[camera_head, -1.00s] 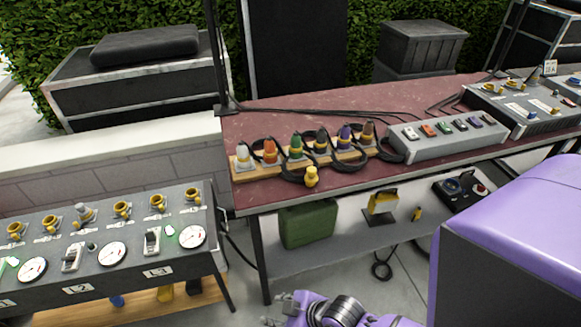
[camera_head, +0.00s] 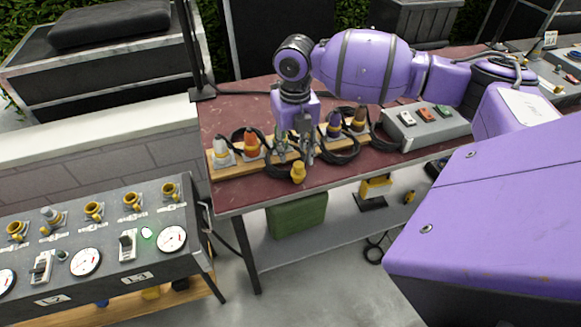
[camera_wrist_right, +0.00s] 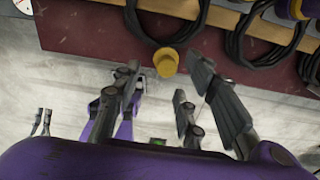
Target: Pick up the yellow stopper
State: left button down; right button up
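The yellow stopper (camera_head: 298,172) is a small knob-shaped piece on the front part of the red tabletop (camera_head: 345,180), in front of the wooden strip of plugs. My right gripper (camera_head: 296,156) points down just above and behind it in the head view. In the right wrist view the stopper (camera_wrist_right: 166,62) shows between and slightly beyond the spread fingertips (camera_wrist_right: 163,66). The fingers are open with nothing between them that I can see gripped. Whether they touch the stopper is unclear. My left gripper does not show clearly in any view.
The wooden strip (camera_head: 232,167) carries several coloured plugs with black cable loops (camera_wrist_right: 250,40) close to the gripper. A grey switch box (camera_head: 425,125) stands to the right. A gauge panel (camera_head: 110,245) is at lower left. A green box (camera_head: 297,213) sits below the tabletop.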

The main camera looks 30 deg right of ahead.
aim_at(295, 165)
jog(key=shift+s+f, duration=0.3)
jog(key=shift+f, duration=0.6)
jog(key=shift+s+f, duration=0.3)
jog(key=shift+f, duration=0.15)
jog(key=f, duration=0.2)
jog(key=w+f, duration=0.1)
jog(key=f, duration=0.1)
jog(key=shift+f, duration=0.1)
jog(key=shift+s, duration=0.15)
jog(key=shift+c, duration=0.2)
jog(key=c, duration=0.8)
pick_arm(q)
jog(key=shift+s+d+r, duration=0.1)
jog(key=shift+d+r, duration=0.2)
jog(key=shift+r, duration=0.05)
pick_arm(e)
grip_shut()
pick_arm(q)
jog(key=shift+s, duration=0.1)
